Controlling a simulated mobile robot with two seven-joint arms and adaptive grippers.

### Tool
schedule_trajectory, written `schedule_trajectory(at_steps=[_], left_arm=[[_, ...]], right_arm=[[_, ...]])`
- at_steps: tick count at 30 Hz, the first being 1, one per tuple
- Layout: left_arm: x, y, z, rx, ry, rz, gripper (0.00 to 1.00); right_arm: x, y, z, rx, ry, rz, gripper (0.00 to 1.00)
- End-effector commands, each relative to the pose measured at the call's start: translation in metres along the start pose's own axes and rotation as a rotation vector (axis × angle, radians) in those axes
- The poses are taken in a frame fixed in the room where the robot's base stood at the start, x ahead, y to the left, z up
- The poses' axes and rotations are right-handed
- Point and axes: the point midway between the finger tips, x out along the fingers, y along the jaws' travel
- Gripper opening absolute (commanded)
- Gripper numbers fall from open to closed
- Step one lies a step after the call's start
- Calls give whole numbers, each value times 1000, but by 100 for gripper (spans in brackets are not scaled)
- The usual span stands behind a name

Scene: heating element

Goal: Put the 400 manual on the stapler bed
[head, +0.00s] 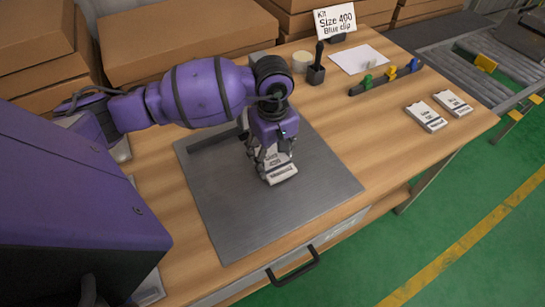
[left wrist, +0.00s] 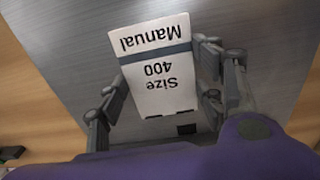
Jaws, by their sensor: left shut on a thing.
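The 400 manual (head: 282,173) is a white booklet with a dark band. In the left wrist view its print reads "Size 400 Manual" upside down (left wrist: 158,70). My left gripper (head: 268,160) is shut on it, with one finger on each side in the left wrist view (left wrist: 165,90). The manual is over the grey metal stapler bed (head: 300,220). I cannot tell whether it touches the bed. My right gripper is not in view.
Two other white manuals (head: 427,116) (head: 453,103) lie at the table's right. A sign (head: 334,20) reads "Kit Size 400 Blue clip". Coloured clips (head: 390,74) sit on a dark rail behind. Cardboard boxes (head: 170,40) stand at the back. A drawer handle (head: 293,268) is at the front.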

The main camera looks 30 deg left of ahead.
Motion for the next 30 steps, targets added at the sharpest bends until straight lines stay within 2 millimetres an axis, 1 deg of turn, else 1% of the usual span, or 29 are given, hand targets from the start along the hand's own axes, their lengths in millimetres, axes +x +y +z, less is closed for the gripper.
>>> schedule_trajectory(at_steps=[1,3,10,14,15,19,27,30], left_arm=[[8,-1,1,-1,-2,-3,34],[13,-1,0,-1,0,-2,34],[13,0,0,0,1,-1,34],[18,-1,0,0,1,-3,34],[18,-1,0,0,1,-2,65],[17,0,0,0,1,-1,81],[17,0,0,0,1,-1,81],[14,0,0,0,1,0,81]], right_arm=[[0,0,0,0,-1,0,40],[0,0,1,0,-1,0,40],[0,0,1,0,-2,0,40],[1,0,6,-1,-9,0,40],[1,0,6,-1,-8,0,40],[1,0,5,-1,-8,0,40],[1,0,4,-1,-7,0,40],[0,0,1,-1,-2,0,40]])
